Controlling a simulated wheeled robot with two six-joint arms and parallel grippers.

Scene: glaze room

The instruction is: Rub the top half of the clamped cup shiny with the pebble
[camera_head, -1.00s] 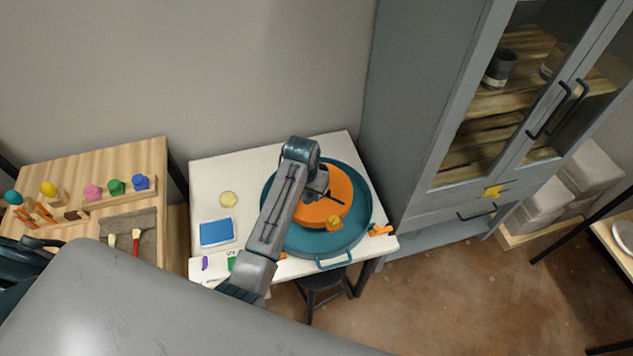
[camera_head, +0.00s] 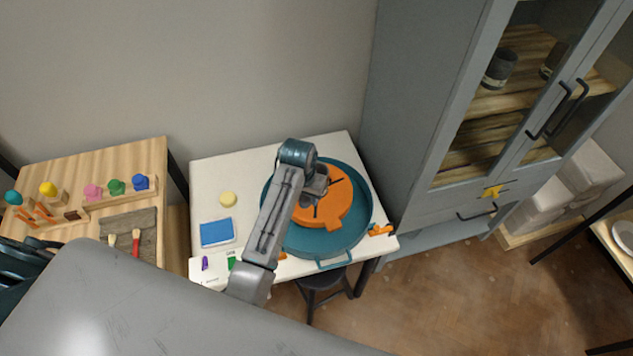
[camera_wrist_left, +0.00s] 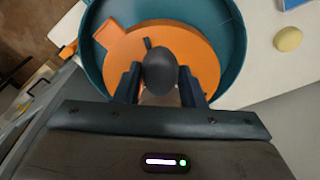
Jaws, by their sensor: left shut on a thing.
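My left gripper (camera_wrist_left: 161,80) is over the orange wheel disc (camera_head: 340,202), which sits in the teal basin (camera_head: 365,228). In the left wrist view the gripper is shut on the dark, smooth, oval pebble (camera_wrist_left: 160,70). The orange disc (camera_wrist_left: 205,62) and a dark clamp piece (camera_wrist_left: 147,43) lie beyond it. In the head view a grey rounded form shows at the gripper over the disc; I cannot tell cup from gripper there. The clamped cup is mostly hidden, and I cannot tell whether the pebble touches it. My right gripper is out of view.
On the white table (camera_head: 240,167) are a yellow sponge (camera_head: 228,199), a blue tray (camera_head: 217,232), a purple piece (camera_head: 205,263) and an orange tool (camera_head: 380,229). A grey cabinet (camera_head: 410,110) stands close at the right. A wooden table (camera_head: 90,160) with coloured knobs is at the left.

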